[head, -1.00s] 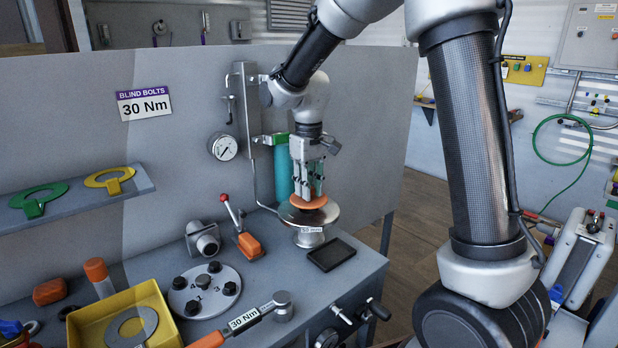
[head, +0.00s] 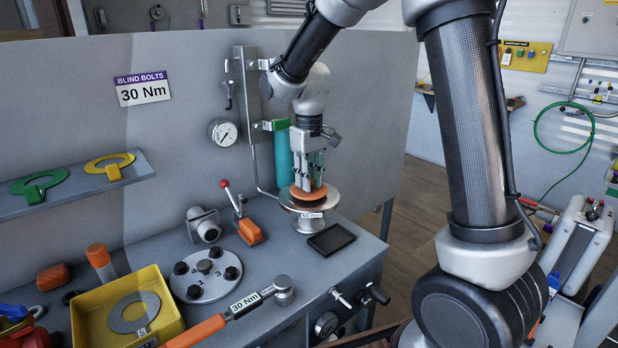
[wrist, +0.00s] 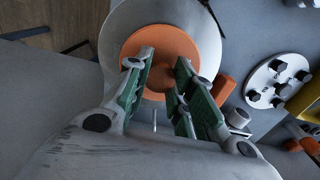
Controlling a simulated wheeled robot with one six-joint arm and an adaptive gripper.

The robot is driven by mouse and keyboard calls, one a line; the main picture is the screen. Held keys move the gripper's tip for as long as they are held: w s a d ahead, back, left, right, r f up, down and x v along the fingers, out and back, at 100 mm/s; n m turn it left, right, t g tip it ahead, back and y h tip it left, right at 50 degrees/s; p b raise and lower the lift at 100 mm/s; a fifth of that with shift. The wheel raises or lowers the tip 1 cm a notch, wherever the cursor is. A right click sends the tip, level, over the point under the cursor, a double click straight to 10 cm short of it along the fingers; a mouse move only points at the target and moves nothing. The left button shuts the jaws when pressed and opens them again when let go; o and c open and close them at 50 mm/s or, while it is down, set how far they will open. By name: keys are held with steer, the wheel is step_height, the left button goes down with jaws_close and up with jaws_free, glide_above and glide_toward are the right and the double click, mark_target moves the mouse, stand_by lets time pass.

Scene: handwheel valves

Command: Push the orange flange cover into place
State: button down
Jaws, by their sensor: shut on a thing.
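The orange flange cover (head: 309,194) is a round disc with a knob at its middle. It lies level over the grey metal flange (head: 292,205) of a short pipe stub on the bench; any small gap between them is hard to see. My gripper (head: 309,182) points straight down from above and is shut on the cover's knob. In the wrist view, the green-padded fingers of my gripper (wrist: 167,66) stand either side of the knob, over the cover (wrist: 168,40). The flange (wrist: 208,35) shows as a wider ring around it.
A teal cylinder (head: 283,160) stands close behind the flange. A black pad (head: 331,239) lies in front. A yellow bin (head: 172,315) and a torque wrench (head: 242,304) are near the front.

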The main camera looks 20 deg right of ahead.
steer(key=shift+f, duration=0.6)
stand_by(0.4)
steer(key=c, duration=1.2)
jaws_free()
steer(key=shift+o, duration=0.2)
steer(key=shift+r, duration=2.55)
step_height(320, 180, up, 12)
